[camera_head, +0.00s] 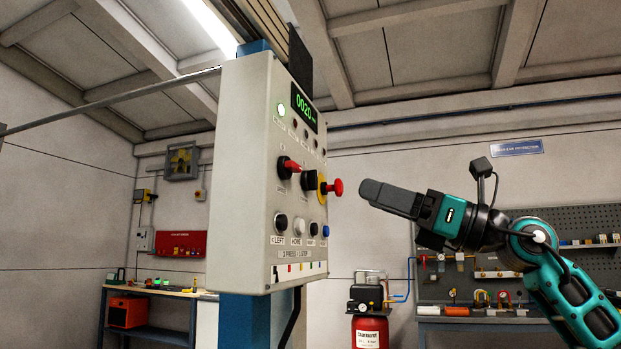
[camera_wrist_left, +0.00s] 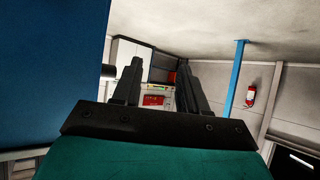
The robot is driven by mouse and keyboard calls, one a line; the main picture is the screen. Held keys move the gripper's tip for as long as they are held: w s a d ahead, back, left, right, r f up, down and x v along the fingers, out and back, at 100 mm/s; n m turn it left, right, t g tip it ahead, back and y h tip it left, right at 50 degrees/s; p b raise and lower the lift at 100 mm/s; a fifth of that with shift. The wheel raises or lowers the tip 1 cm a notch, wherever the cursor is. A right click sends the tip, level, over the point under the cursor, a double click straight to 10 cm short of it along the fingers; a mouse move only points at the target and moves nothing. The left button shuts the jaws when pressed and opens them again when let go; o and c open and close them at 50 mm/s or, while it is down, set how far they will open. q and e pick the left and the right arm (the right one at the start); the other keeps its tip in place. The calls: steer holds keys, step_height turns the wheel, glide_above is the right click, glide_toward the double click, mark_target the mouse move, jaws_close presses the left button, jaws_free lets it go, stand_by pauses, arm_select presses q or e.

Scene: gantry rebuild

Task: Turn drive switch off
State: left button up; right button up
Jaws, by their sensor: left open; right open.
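A light grey control panel (camera_head: 243,180) fills the middle of the head view. On its face are a rotary switch with a red handle (camera_head: 292,166) and a black knob (camera_head: 308,181) beside it; their labels are too small to read, so I cannot tell which is the drive switch. The red handle points out to the right. My right gripper (camera_head: 369,191) is to the right of the panel, apart from it, pointing at its face. It is open, though seen edge-on. My left gripper (camera_wrist_left: 160,70) is open and empty in the left wrist view.
A red mushroom button (camera_head: 336,187) sticks out towards my right gripper. Several push buttons line the panel's lower part. A workbench (camera_head: 150,291) stands behind left; a pegboard (camera_head: 580,225) is behind right.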

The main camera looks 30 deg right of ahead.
mark_target(298, 168)
steer(key=p+x, duration=0.5)
steer(key=x, duration=0.7)
steer(key=shift+w+a+r, duration=0.2)
steer(key=shift+r, duration=0.05)
arm_select(q)
steer(key=shift+s+a+r+y, duration=0.2)
steer(key=shift+s+a+r, duration=0.15)
steer(key=shift+a+r, duration=0.2)
steer(key=shift+s+a+r+y, duration=0.2)
steer(key=shift+s+a+r, duration=0.15)
steer(key=shift+a+r, duration=0.15)
arm_select(e)
steer(key=shift+c, duration=0.8)
arm_select(q)
steer(key=shift+d+f, duration=0.1)
steer(key=shift+d, duration=0.05)
arm_select(e)
steer(key=c, duration=0.9)
